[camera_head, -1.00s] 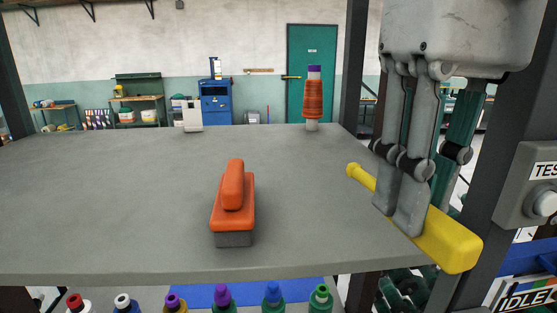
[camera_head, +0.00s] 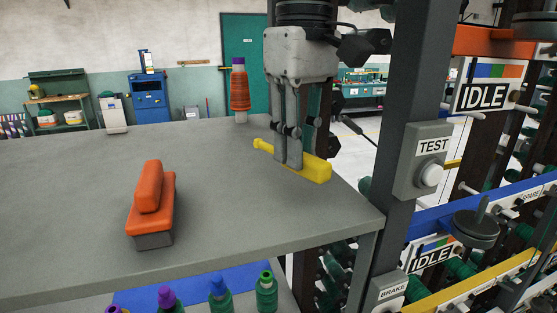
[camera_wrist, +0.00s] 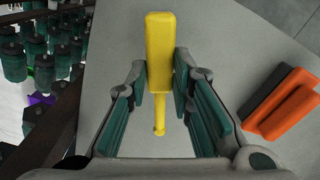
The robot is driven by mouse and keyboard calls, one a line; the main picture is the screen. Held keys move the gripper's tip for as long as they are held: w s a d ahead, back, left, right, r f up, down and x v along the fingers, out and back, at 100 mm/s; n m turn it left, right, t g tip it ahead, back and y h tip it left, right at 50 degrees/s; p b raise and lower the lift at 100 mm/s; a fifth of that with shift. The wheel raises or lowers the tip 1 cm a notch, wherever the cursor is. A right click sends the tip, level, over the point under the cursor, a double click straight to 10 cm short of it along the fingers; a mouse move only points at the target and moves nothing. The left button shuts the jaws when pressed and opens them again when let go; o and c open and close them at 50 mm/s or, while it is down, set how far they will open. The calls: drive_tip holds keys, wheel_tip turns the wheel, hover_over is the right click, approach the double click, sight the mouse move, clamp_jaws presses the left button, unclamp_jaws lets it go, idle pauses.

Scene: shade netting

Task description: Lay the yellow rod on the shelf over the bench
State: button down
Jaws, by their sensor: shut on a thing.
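The yellow rod (camera_head: 316,168) has a thick block-like end and a thin end with a small knob. My gripper (camera_head: 288,164) is shut on it, with a finger on each side of the thick part. In the wrist view the rod (camera_wrist: 159,50) lies between the green finger pads (camera_wrist: 159,78). The grey shelf (camera_head: 220,190) is under the rod, which is near its right edge. The rod looks about level and low over the surface; I cannot tell whether it touches.
An orange-handled block (camera_head: 152,205) stands on the shelf, left of the rod. An orange-red thread spool (camera_head: 239,90) and a pale box (camera_head: 113,115) stand at its far edge. A dark post with a TEST box (camera_head: 428,160) rises at the right. Bottles (camera_head: 219,292) stand below the front edge.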

drive_tip(key=shift+w, duration=0.3)
drive_tip(key=shift+f+p, duration=0.3)
drive_tip(key=shift+f, duration=1.5)
drive_tip(key=c, duration=1.4)
unclamp_jaws()
drive_tip(key=shift+f, duration=0.1)
wheel_tip(320, 180, up, 12)
drive_tip(key=shift+r+b, duration=0.15)
drive_tip(key=shift+b, duration=0.2)
